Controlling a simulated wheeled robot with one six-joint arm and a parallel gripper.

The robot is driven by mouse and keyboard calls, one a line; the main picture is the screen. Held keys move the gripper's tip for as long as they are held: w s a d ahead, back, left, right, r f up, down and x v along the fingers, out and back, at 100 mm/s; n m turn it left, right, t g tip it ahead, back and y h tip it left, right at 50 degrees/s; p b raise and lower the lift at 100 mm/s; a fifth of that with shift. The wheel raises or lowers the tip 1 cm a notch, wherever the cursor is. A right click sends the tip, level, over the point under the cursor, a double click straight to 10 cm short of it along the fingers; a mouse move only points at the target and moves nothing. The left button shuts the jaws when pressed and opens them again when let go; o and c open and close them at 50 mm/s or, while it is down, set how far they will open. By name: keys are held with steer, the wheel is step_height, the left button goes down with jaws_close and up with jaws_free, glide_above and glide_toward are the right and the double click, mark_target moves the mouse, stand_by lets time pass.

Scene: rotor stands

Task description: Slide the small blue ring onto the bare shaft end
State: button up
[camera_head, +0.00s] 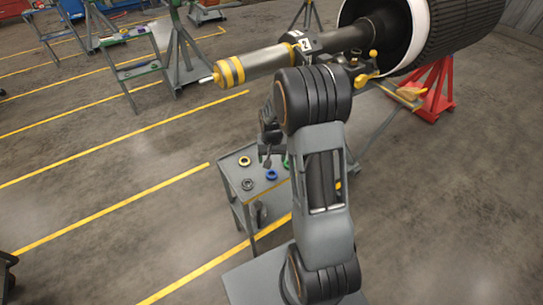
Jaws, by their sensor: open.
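The small blue ring (271,174) lies on the top of a grey cart (233,198), near its right side. My gripper (267,159) hangs over the cart top, just above and left of the blue ring in the picture. It is open, and I see nothing between its fingers. The silver shaft (262,63) extends left from the large rotor. Yellow bands (229,72) circle it near its left end, where a thin pale tip (205,80) sticks out. My arm hides part of the cart.
A yellow ring (244,161), a dark grey ring (247,184) and a partly hidden green thing (286,163) are also on the cart. A red stand (433,91) is under the rotor (440,30). Green-topped stands and steps are at the back. Open floor lies left of the cart.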

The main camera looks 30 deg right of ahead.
mark_target(272, 176)
steer(key=shift+f+b, duration=3.45)
steer(key=shift+f, duration=1.35)
steer(key=shift+c, duration=0.5)
